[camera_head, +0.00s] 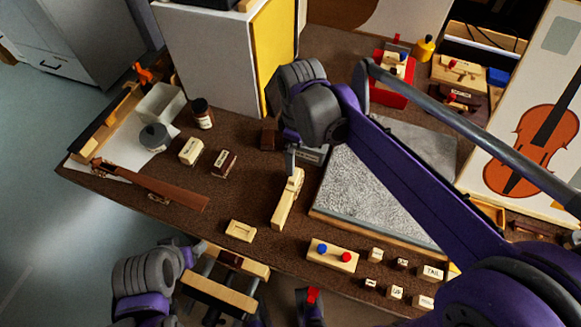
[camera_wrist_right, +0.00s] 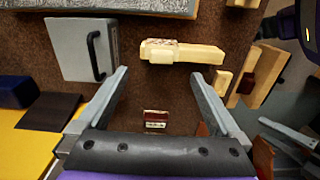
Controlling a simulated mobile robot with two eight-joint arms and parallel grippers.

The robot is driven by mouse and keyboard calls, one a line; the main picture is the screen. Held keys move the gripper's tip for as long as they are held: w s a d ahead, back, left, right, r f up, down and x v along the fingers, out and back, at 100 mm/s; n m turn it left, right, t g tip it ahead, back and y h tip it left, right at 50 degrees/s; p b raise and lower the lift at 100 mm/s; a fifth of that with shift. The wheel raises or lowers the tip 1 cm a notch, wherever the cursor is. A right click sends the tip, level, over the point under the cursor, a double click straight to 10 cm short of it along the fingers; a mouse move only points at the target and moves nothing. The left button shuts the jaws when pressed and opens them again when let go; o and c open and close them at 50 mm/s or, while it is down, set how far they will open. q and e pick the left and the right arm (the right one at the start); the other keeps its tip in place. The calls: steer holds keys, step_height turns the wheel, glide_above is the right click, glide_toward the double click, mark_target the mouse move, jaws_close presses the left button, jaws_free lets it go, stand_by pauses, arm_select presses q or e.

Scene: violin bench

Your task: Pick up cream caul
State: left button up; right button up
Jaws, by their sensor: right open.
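Several cream pieces could be the caul, and I cannot tell which. A cream block with a small label (camera_head: 191,150) stands left of a dark brown labelled block (camera_head: 223,162). A small cream block (camera_head: 240,230) lies near the front edge, and a long cream piece (camera_head: 287,200) lies by the slab. My right gripper (camera_wrist_right: 160,73) is open and empty above the bench. In the right wrist view, the brown labelled block (camera_wrist_right: 155,118) shows between its fingers and the long cream piece (camera_wrist_right: 180,52) lies past the fingertips.
A grey textured slab (camera_head: 350,190) lies right of the long piece. A tall white box (camera_head: 205,60) stands behind. A dark bottle (camera_head: 203,113), a grey pot (camera_head: 155,137) and a violin neck (camera_head: 160,187) are at left. A cream block with knobs (camera_head: 332,255) is in front.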

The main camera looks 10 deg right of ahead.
mark_target(295, 175)
steer(key=shift+w+a+f, duration=0.1)
steer(key=shift+w+f, duration=0.15)
steer(key=shift+f, duration=0.1)
steer(key=f, duration=0.3)
steer(key=shift+s+f, duration=0.3)
steer(key=shift+f, duration=0.05)
steer(key=shift+f+b, duration=0.55)
steer(key=shift+f, duration=2.65)
steer(key=shift+c, duration=0.2)
steer(key=shift+r, duration=0.1)
steer(key=c, duration=1.1)
